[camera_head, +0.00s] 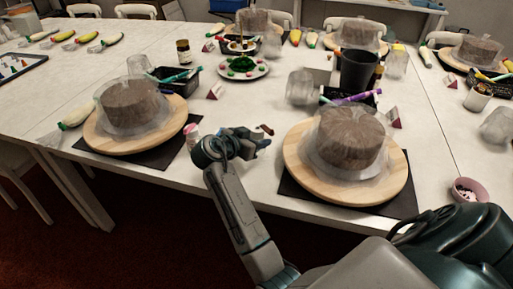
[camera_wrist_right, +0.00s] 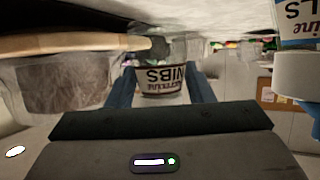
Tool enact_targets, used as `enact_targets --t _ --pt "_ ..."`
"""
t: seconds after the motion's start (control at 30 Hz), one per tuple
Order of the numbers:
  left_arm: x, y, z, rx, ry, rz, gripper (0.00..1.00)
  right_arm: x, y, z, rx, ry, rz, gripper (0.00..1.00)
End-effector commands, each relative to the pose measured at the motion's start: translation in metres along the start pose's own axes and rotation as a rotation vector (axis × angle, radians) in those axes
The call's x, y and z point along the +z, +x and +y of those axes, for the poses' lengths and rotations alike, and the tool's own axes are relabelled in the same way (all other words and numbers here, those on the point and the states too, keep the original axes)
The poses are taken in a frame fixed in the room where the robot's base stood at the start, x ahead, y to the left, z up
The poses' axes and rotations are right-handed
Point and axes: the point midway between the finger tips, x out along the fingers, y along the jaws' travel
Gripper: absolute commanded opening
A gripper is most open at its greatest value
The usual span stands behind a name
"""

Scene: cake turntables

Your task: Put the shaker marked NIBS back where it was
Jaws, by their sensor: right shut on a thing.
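My right gripper (camera_head: 262,143) is at the front of the table, between the two front turntables. It is shut on the shaker marked NIBS (camera_wrist_right: 162,82), whose label reads upside down between my fingers in the right wrist view. In the head view the shaker is mostly hidden by the gripper; only a small dark brown piece shows at the fingertips. I cannot tell whether its base touches the table. A pink-topped shaker (camera_head: 191,134) stands to the left, beside the left turntable. A container with a label ending in LS (camera_wrist_right: 298,22) is at the right wrist view's right edge. My left gripper is not in view.
The right wooden turntable (camera_head: 295,163), with a wrapped cake (camera_head: 350,136), is close right of the gripper. The left turntable (camera_head: 95,137) also holds a wrapped cake. The table between is partly clear.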

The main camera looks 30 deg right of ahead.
Motion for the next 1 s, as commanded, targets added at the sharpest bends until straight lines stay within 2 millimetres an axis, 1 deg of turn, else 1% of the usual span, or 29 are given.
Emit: enact_targets --t 0.23,0.3,0.47,0.5,0.6,1.0 --pt "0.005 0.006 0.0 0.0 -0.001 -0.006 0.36 0.029 0.012 0.0 0.0 -0.004 0.0 0.2" --pt "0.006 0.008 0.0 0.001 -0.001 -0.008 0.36 0.033 0.013 0.0 0.0 -0.002 0.0 0.2" --pt "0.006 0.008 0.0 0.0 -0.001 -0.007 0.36 0.033 0.013 0.0 -0.001 0.0 0.0 0.2" --pt "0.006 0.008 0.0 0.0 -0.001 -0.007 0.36 0.033 0.013 0.0 -0.001 -0.001 -0.001 0.51" --pt "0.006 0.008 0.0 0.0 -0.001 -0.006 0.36 0.033 0.013 0.0 -0.001 -0.001 -0.001 0.7" --pt "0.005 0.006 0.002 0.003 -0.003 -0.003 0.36 0.029 0.013 -0.001 -0.003 -0.001 -0.001 0.7"
